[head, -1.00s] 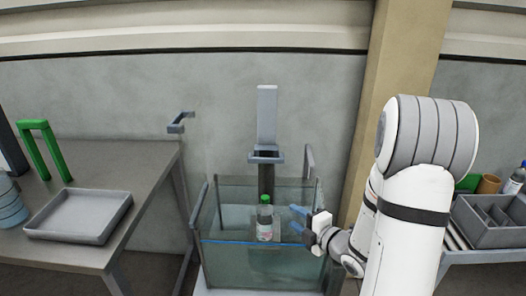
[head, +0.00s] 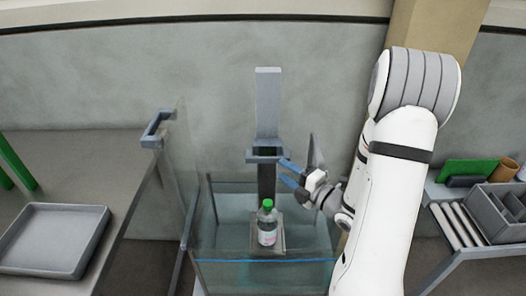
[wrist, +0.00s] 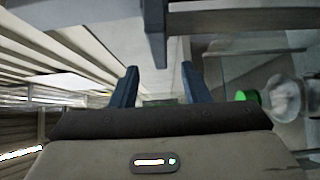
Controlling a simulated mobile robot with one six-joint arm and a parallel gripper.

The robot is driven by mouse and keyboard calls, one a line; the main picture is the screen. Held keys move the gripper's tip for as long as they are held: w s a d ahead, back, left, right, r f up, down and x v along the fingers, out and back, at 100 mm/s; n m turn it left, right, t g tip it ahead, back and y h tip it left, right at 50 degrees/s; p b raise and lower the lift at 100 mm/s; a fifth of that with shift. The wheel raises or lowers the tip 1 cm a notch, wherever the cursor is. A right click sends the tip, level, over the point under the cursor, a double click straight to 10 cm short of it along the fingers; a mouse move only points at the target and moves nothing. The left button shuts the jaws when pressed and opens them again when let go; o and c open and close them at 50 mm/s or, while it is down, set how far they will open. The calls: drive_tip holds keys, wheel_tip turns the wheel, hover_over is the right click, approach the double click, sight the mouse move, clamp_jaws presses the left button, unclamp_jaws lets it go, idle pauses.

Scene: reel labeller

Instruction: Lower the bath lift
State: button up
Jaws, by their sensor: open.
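The bath lift is a grey upright column (head: 268,105) with a dark lower rail and a bracket-shaped handle (head: 266,156). Its small platform (head: 283,246) carries an upright clear bottle with a green cap (head: 267,225). It stands inside the glass tank (head: 318,270); whether the platform is under the liquid is unclear. My gripper (head: 286,173) is open and empty, its blue fingertips just right of the handle and slightly below it. In the wrist view the gripper (wrist: 160,90) shows parted fingers, with the bottle (wrist: 288,98) to the right. Contact with the handle cannot be told.
A bench with a grey tray (head: 50,238) stands at left. A glass panel with a grey handle (head: 157,128) rises along the tank's left side. At right are rollers (head: 455,226) and a divided grey bin (head: 497,212). The wall is behind the lift.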

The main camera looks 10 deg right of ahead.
sight(270, 161)
drive_tip(key=p+x, duration=0.1)
drive_tip(key=x, duration=0.6)
drive_tip(key=shift+w+a+p, duration=0.25)
drive_tip(key=shift+w+p, duration=0.05)
drive_tip(key=shift+p, duration=0.1)
drive_tip(key=shift+r, duration=0.1)
clamp_jaws()
